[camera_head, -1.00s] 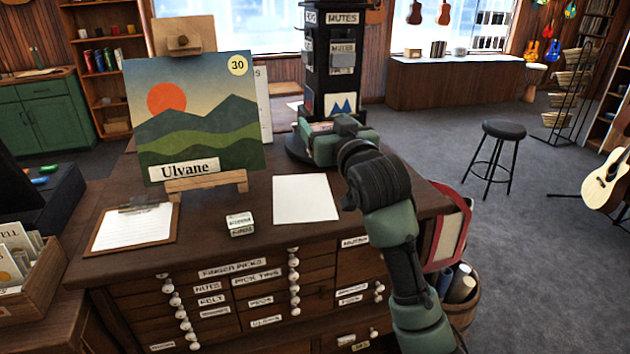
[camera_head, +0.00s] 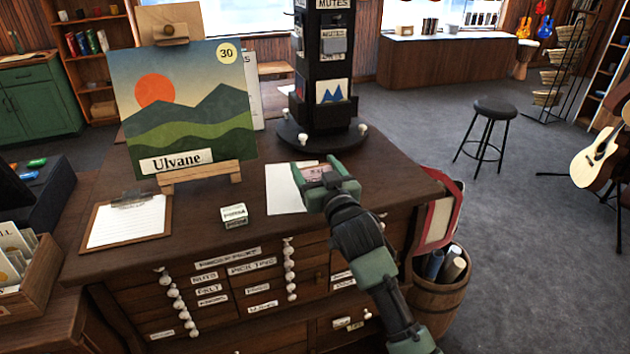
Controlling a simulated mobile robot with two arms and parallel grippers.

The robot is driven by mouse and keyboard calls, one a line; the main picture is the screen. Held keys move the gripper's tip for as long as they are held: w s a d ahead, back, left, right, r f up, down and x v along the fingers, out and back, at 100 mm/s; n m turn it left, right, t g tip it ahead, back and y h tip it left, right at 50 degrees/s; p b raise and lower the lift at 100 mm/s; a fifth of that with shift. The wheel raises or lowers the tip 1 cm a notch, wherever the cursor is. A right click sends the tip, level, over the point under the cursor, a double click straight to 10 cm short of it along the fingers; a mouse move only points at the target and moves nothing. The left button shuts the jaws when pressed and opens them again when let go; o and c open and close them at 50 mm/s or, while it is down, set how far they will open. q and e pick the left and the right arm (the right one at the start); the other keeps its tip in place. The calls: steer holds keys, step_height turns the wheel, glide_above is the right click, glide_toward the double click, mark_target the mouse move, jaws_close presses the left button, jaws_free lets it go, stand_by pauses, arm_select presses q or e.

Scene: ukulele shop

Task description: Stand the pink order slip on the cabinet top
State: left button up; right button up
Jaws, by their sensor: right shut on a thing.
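My right gripper (camera_head: 322,178) is shut on a small pinkish card with dark marks, which I take to be the pink order slip (camera_head: 315,172). Only part of the slip shows between the green fingers. The gripper is over the right half of the dark wooden cabinet top (camera_head: 395,182), in front of the black rotating stand. In the picture it overlaps the right edge of a white sheet (camera_head: 283,190). I cannot tell whether the slip touches the top. My left gripper is not in view.
A landscape picture (camera_head: 190,115) on an easel, a clipboard (camera_head: 128,222) and a small labelled box (camera_head: 234,215) are on the top to the left. The black stand (camera_head: 324,75) is behind. A red-edged case (camera_head: 440,215) and a barrel (camera_head: 440,300) are at the right side.

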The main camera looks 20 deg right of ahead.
step_height(320, 180, down, 4)
steer(key=shift+r, duration=0.1)
steer(key=shift+f, duration=0.2)
steer(key=shift+f, duration=0.15)
steer(key=o, duration=1.4)
steer(key=shift+c, duration=0.2)
